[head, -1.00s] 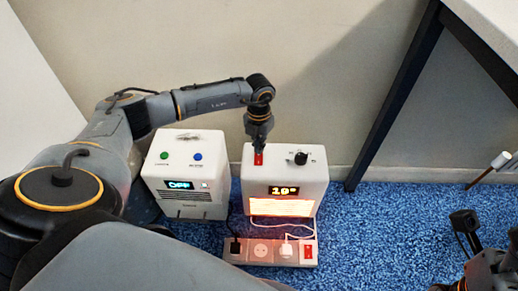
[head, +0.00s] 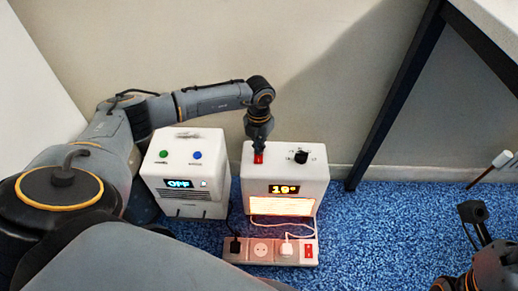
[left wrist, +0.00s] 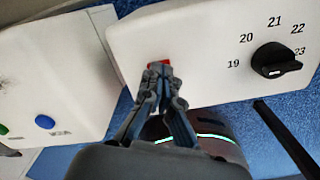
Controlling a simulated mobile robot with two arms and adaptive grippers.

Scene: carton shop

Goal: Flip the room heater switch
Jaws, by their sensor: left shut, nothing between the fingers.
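The room heater (head: 310,180) is a white box on the blue carpet with a lit "19°" display and a glowing orange front grille. On its top are a red switch (head: 258,158) and a black dial (head: 299,156). My left gripper (head: 258,148) points down at the red switch, shut and empty, its tips at or just above it. In the left wrist view the shut fingertips (left wrist: 160,72) cover part of the red switch (left wrist: 157,64), so I cannot tell its position or whether they touch. The dial (left wrist: 275,61) with its numbers sits to the right.
A second white box (head: 187,187) with an "OFF" display and green and blue buttons stands left of the heater. A power strip (head: 262,251) with plugs and a red switch lies in front. A dark table leg (head: 393,95) is at right. Open carpet (head: 370,235) lies to the right.

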